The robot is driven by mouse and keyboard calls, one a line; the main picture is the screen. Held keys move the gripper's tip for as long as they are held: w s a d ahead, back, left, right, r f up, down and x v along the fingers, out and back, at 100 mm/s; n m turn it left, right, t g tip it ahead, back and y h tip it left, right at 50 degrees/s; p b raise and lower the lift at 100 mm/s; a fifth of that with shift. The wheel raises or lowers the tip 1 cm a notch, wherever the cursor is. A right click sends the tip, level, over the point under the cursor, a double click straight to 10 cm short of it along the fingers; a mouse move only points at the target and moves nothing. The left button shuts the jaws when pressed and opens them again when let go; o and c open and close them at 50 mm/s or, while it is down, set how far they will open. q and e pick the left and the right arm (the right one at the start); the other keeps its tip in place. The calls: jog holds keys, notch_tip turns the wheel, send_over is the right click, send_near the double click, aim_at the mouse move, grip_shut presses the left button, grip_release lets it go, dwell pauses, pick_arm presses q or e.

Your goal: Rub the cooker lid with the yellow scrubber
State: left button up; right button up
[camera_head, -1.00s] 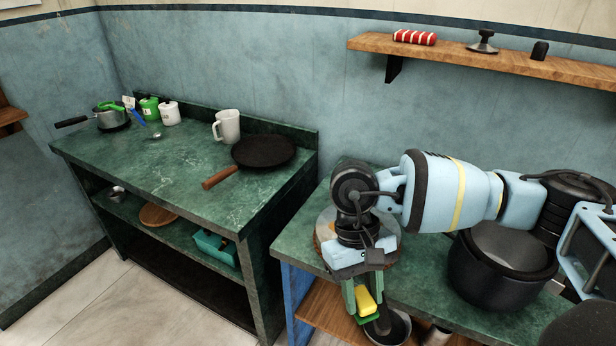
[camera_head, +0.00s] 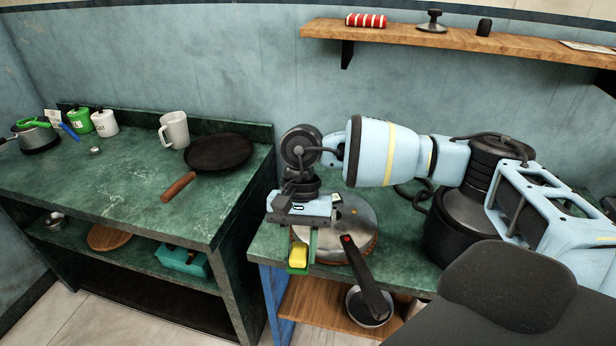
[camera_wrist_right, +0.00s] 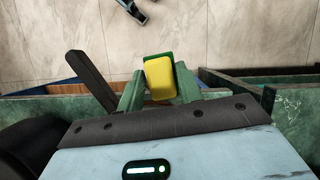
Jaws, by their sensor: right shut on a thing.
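The round metal cooker lid (camera_head: 357,222) lies on the green counter, its long black handle (camera_head: 366,277) reaching over the front edge. The handle also shows at the left of the wrist view (camera_wrist_right: 90,80). My right gripper (camera_head: 301,254) is shut on the yellow scrubber (camera_head: 298,257), which has a green pad. In the right wrist view the scrubber (camera_wrist_right: 158,80) sits between the two green fingers. The gripper is at the lid's left front edge, left of the handle. My wrist hides part of the lid; contact between scrubber and lid cannot be told. My left gripper is out of view.
A pan (camera_head: 370,308) is below, on the wooden shelf. A black frying pan (camera_head: 219,152) and a white mug (camera_head: 174,130) are on the left counter. A gap separates the counters.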

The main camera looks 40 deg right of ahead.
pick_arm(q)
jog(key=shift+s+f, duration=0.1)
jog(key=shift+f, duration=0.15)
pick_arm(e)
jog(key=w+d+r+m+t, duration=0.3)
jog(key=w+d+m+t, duration=0.4)
jog(key=m, duration=1.2)
jog(key=w+d, duration=0.4)
jog(key=w, duration=0.2)
jog(key=shift+d+m, duration=0.35)
jog(key=shift+m, duration=0.05)
jog(key=shift+f, duration=0.1)
